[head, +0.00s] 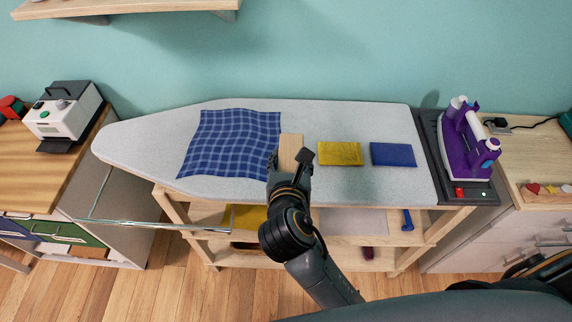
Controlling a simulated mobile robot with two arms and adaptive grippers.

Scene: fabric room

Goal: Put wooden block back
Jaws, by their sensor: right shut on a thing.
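The wooden block (291,142) is a light tan, narrow piece over the middle of the ironing board (340,120). It lies just right of a blue checked cloth (232,142) and left of a yellow folded cloth. My right gripper (291,160) is shut on the near end of the block. The gripper and arm hide part of the block and the board's front edge. I cannot tell whether the block touches the board. My left gripper is not in view.
A yellow cloth (340,153) and a blue cloth (393,154) lie right of the block. A purple iron (467,142) stands on a dark rest at the right end. Wooden shelves (375,240) are below the board. A white machine (63,113) sits on the left cabinet.

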